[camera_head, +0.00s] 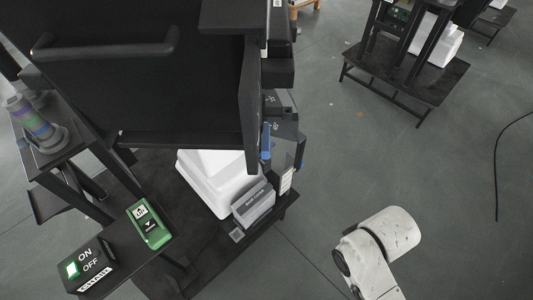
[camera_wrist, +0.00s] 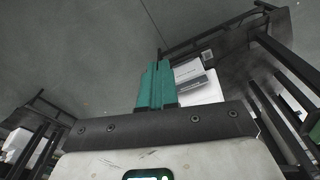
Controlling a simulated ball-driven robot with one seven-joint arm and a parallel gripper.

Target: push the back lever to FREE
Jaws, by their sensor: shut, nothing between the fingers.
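In the head view a dark lift column carries a narrow blue part (camera_head: 266,141), which may be a lever; a second, smaller blue part shows just below it. No FREE marking is readable, so I cannot tell which part is the back lever or how it is set. My gripper (camera_wrist: 156,85) shows in the wrist view as two green fingers pressed together, empty. The fingers point toward the floor beside a grey labelled box (camera_wrist: 189,69). They appear apart from it, though the depth is hard to judge. The gripper does not show in the head view.
The grey box (camera_head: 254,204) sits beside a white block (camera_head: 215,180) on a dark base. A large black panel (camera_head: 150,100) overhangs them. An ON/OFF switch box (camera_head: 88,266) and green device (camera_head: 149,223) stand at lower left. Floor (camera_head: 400,160) is open at right.

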